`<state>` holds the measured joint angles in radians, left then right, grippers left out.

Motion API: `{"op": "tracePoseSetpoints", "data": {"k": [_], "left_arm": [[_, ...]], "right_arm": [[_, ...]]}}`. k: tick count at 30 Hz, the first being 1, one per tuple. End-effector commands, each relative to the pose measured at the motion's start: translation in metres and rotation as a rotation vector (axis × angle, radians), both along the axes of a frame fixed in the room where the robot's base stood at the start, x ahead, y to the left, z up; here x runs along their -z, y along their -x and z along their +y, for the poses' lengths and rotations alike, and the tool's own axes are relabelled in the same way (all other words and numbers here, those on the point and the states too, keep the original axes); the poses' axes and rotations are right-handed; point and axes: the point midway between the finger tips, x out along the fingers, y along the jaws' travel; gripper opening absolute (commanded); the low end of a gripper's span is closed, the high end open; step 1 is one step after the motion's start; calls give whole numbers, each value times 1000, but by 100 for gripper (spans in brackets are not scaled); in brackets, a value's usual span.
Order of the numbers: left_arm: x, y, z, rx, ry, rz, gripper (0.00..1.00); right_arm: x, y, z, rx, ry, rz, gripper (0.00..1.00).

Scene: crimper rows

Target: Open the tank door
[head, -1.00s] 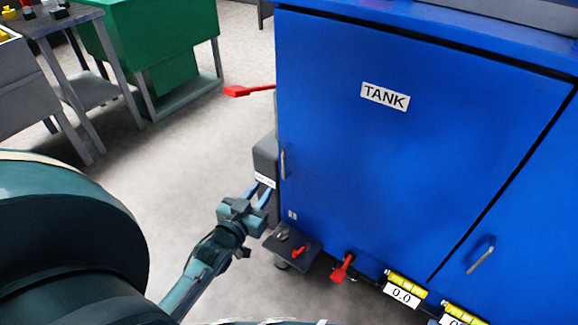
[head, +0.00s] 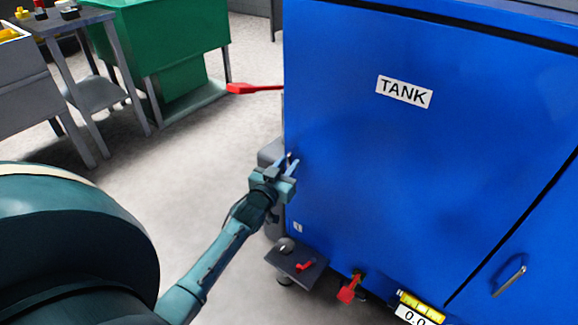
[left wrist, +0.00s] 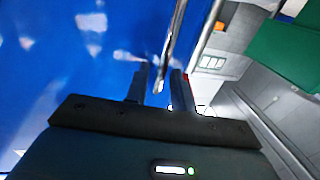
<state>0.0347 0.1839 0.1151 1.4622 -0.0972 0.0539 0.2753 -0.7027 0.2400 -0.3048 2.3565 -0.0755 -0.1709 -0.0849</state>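The blue tank door (head: 400,170) bears a white TANK label (head: 404,92) and looks shut. My left gripper (head: 288,163) is at the door's left edge, with its two fingers apart. In the left wrist view, a metal door handle (left wrist: 175,40) runs down so that its lower end appears between the open fingers (left wrist: 160,92). I cannot tell whether a finger touches it. In the head view the gripper mostly hides this handle. My right gripper is not in view.
A red lever (head: 252,88) sticks out left of the tank. Below are a small dark shelf (head: 297,264), a red valve handle (head: 349,288) and a yellow gauge (head: 422,307). A second door handle (head: 509,281) is at lower right.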

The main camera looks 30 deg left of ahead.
Motion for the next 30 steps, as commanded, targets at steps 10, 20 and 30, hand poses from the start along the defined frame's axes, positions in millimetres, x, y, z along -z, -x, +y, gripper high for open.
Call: {"op": "tracePoseSetpoints", "data": {"k": [10, 20, 30], "left_arm": [[0, -15, 2, 0, 0, 1, 25], [0, -15, 2, 0, 0, 1, 8], [0, -15, 2, 0, 0, 1, 0]], "right_arm": [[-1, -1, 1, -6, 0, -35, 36], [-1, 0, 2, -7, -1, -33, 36], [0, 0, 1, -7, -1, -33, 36]]}}
